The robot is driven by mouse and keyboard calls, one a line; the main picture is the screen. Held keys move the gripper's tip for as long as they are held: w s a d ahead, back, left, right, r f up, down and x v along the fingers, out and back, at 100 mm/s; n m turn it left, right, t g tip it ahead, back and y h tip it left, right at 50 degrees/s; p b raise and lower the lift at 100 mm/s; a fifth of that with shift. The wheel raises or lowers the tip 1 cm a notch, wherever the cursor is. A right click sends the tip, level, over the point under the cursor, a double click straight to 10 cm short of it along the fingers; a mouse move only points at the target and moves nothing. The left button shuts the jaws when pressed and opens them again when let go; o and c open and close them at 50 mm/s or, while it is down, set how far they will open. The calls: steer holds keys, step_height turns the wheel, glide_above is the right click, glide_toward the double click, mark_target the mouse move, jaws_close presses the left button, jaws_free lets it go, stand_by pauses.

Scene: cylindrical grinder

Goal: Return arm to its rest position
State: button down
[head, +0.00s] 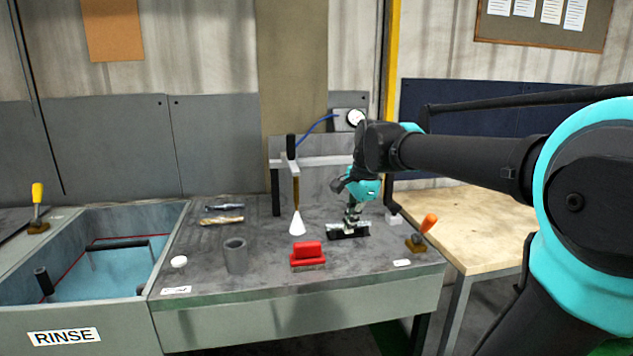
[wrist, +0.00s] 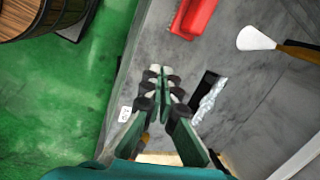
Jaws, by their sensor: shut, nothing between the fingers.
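My arm reaches in from the right in the head view. My gripper (head: 352,213) points down over the right part of the grey workbench (head: 270,277). In the wrist view the fingers of my gripper (wrist: 160,78) are together with nothing between them.
A white-tipped brush (head: 297,222) hangs at a stand (head: 320,161). The rinse basin (head: 172,230) is left, a wooden table (head: 480,222) right.

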steer(key=s+d+f+n, duration=0.3)
steer(key=s+f+n, duration=0.1)
steer(key=f, duration=0.4)
steer(key=s+d+f+n+t+h, duration=0.1)
steer(key=s+d+f+n, duration=0.3)
steer(key=s+f+n, duration=0.1)
steer(key=s+d+f+n+t, duration=0.1)
steer(key=s+d+f+n, duration=0.2)
steer(key=s+f, duration=0.3)
step_height(320, 180, down, 5)
steer(key=shift+d+r+n+h, duration=0.2)
steer(key=shift+n+h, duration=0.2)
steer(key=shift+n, duration=0.3)
steer(key=shift+w, duration=0.1)
